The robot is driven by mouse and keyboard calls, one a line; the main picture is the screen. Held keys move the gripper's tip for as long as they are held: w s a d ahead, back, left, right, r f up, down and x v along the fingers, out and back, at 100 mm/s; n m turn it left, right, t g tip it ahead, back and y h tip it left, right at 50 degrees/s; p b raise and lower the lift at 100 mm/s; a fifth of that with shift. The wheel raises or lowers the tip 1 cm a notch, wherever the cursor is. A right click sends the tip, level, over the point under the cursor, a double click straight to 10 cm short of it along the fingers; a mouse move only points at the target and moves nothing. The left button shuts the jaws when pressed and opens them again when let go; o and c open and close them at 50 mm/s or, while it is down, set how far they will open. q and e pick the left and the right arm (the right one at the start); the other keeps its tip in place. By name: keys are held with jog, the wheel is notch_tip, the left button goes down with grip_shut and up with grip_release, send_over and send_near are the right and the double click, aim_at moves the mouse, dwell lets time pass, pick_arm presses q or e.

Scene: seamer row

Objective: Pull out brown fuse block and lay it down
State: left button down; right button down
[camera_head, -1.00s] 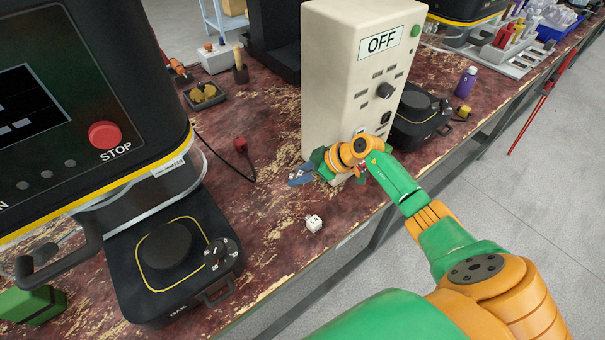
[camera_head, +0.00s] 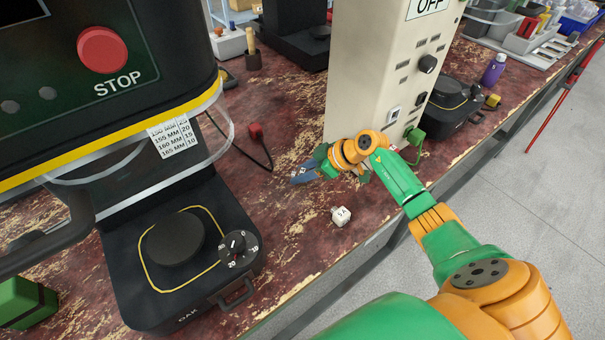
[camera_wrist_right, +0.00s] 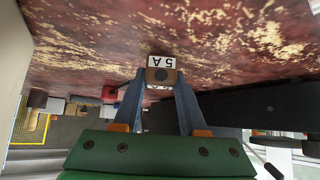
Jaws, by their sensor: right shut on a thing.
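My right gripper (camera_head: 300,177) has its blue fingers just left of the cream cabinet (camera_head: 375,70), above the worn red bench. In the right wrist view the fingers (camera_wrist_right: 160,90) are shut on the brown fuse block (camera_wrist_right: 161,76), which has a white face marked 5A. The block is hidden or too small to tell in the head view. A small white block (camera_head: 341,215) with dark marking lies on the bench near its front edge, apart from the gripper. The left gripper is not in view.
A black machine with a red STOP button (camera_head: 102,49) and a dial base (camera_head: 185,255) fills the left. A purple bottle (camera_head: 492,70) stands right of the cabinet. The bench between machine and cabinet is mostly clear.

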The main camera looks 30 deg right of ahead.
jog(key=shift+f, duration=0.15)
jog(key=shift+c, duration=1.9)
grip_release()
jog(key=p+v, duration=0.1)
jog(key=v, duration=0.6)
jog(key=shift+s, duration=0.1)
